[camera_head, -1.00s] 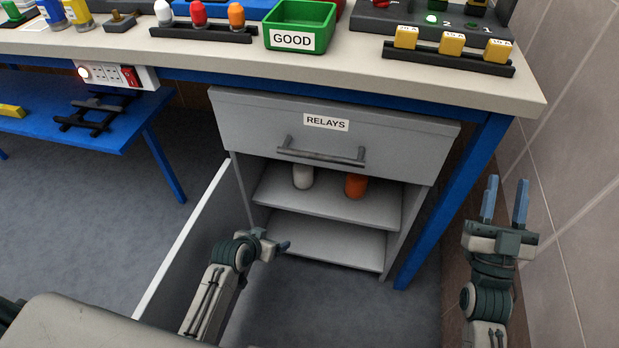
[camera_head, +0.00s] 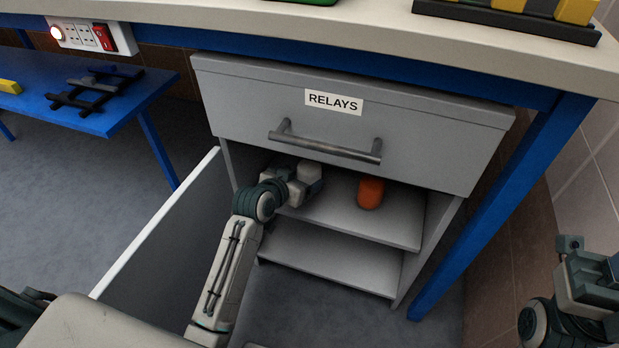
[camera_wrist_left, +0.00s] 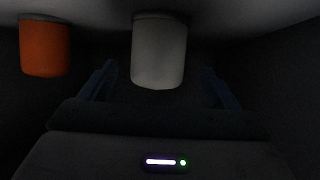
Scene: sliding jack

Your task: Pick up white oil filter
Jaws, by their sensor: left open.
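The white oil filter (camera_wrist_left: 159,50) shows in the left wrist view, in the gap between the two fingers of my left gripper (camera_wrist_left: 160,78). The fingers are open and stand apart from it on both sides. An orange filter (camera_head: 370,193) stands to the right on the same shelf and also shows in the left wrist view (camera_wrist_left: 45,48). My right gripper (camera_head: 590,280) is at the right edge, its fingers not clearly shown.
The grey cabinet has a RELAYS drawer (camera_head: 350,125) with a bar handle (camera_head: 325,147) just above the left gripper. Its open door (camera_head: 165,230) stands left of my left arm. The upper shelf (camera_head: 350,220) has a lower shelf (camera_head: 330,262) below it. A blue table leg (camera_head: 490,220) is at right.

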